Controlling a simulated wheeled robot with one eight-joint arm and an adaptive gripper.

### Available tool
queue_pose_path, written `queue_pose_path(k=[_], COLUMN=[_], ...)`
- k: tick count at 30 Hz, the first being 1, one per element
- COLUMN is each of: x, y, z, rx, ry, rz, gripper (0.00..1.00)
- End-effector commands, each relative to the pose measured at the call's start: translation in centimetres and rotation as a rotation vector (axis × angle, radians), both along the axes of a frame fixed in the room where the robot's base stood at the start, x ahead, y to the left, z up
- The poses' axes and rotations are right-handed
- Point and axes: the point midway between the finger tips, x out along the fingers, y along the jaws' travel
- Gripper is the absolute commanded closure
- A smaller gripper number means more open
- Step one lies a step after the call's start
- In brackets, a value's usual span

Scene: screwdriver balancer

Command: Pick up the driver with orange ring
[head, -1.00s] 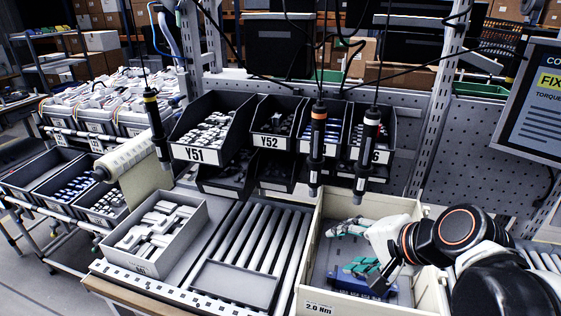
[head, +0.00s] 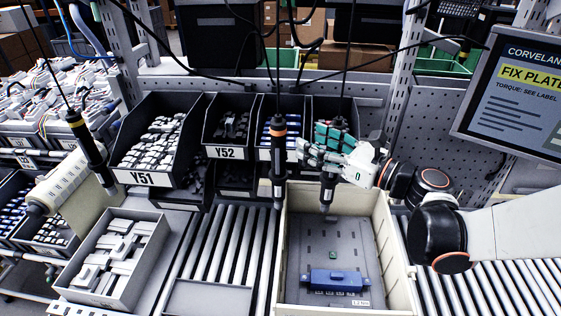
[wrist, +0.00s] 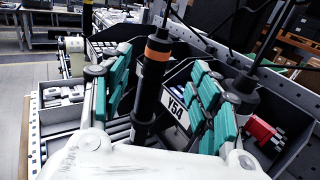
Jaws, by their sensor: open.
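The driver with the orange ring (head: 279,160) is a slim black tool hanging upright from a cable in front of the bins. My gripper (head: 312,142) is just right of it in the head view, with its teal-padded fingers open and pointing left. In the wrist view the same driver (wrist: 152,78) stands in line with the gap between the two fingers (wrist: 160,70), with its orange ring near fingertip height. I see no contact between fingers and driver. A second black driver (head: 327,190) hangs at the gripper, its upper part hidden by the fingers.
A driver with a yellow ring (head: 88,143) hangs at the left. Dark bins, including Y51 (head: 140,178) and Y52 (head: 224,153), stand behind the drivers. A beige crate (head: 392,250) with a blue part (head: 335,281) is below. A monitor (head: 515,95) is at the right.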

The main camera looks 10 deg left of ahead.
Motion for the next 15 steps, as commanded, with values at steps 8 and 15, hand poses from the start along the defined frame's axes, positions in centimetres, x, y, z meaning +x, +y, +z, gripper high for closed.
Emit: queue_pose_path(k=[8, 15], x=[2.4, 3.0], y=[4.2, 5.2], z=[0.0, -0.1], rx=[-0.002, -0.003], ry=[-0.001, -0.002], rz=[0.003, 0.001], gripper=[0.44, 0.44])
